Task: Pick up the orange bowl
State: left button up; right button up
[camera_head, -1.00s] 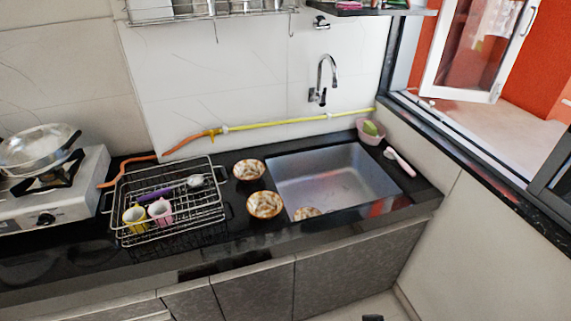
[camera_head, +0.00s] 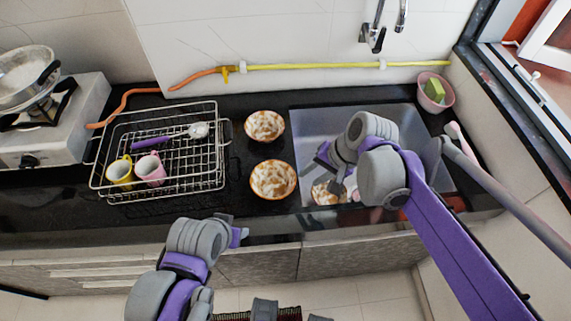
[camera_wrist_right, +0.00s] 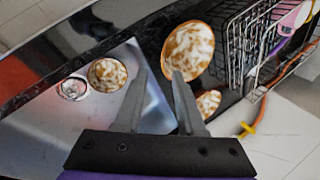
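Three orange-rimmed bowls with white-and-brown patterned insides are in view. One bowl (camera_head: 328,192) sits in the sink at its front left, partly hidden by my right arm; it also shows in the right wrist view (camera_wrist_right: 107,75). The other two are on the counter left of the sink, a front bowl (camera_head: 273,180) (camera_wrist_right: 190,48) and a back bowl (camera_head: 264,126) (camera_wrist_right: 208,103). My right gripper (camera_head: 332,172) is above the sink, close to the sink bowl. In the right wrist view its fingers (camera_wrist_right: 160,68) are apart and empty. My left gripper (camera_head: 240,234) is before the counter front; its fingers are unclear.
A wire rack (camera_head: 215,165) with a yellow cup (camera_head: 119,173), a pink cup (camera_head: 150,170) and a purple-handled utensil stands left of the bowls. The sink (camera_head: 300,130) has a faucet behind it. A pink basin (camera_head: 435,94) stands at the back right corner.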

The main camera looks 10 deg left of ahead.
jog(key=w, duration=0.1)
send_over(291, 186)
jog(key=d, duration=0.2)
jog(key=f, duration=0.4)
jog(key=shift+s+d+f, duration=0.15)
jog(key=shift+s+f, duration=0.15)
jog(key=shift+f, duration=0.05)
jog(key=shift+b+x, duration=0.35)
jog(key=shift+x, duration=2.45)
jog(key=shift+s, duration=0.2)
grip_shut()
